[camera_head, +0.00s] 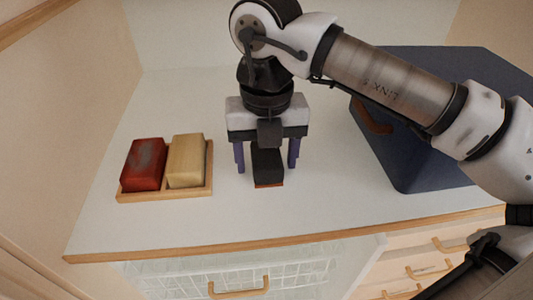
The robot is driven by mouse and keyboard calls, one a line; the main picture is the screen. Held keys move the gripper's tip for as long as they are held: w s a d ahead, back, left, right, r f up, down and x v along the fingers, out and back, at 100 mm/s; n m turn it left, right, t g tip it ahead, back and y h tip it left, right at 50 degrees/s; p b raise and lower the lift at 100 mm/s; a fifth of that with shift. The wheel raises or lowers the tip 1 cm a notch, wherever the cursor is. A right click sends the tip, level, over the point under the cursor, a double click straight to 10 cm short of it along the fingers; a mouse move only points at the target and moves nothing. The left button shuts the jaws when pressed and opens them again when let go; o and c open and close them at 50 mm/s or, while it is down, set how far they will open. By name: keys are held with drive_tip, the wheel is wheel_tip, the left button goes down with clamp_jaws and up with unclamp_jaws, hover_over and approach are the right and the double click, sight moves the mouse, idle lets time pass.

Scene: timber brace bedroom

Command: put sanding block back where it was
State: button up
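A dark block with a reddish-brown lower edge (267,165), which looks like the sanding block, appears to stand on the white counter top in the middle. The block's upper part is partly hidden by my gripper. A shallow wooden tray (165,195) lies to the left, holding a red block (144,163) and a tan block (186,160) side by side.
A large dark blue-grey box-like object (435,165) stands on the right, partly behind my arm. The counter's wooden front edge (225,247) runs below, with a wire basket and drawers under it. White counter (190,105) is clear behind the tray.

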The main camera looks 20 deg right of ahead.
sight(266, 154)
drive_tip(key=shift+r, duration=0.15)
wheel_tip(266, 154, up, 12)
drive_tip(key=p, duration=0.8)
drive_tip(key=shift+a, duration=0.1)
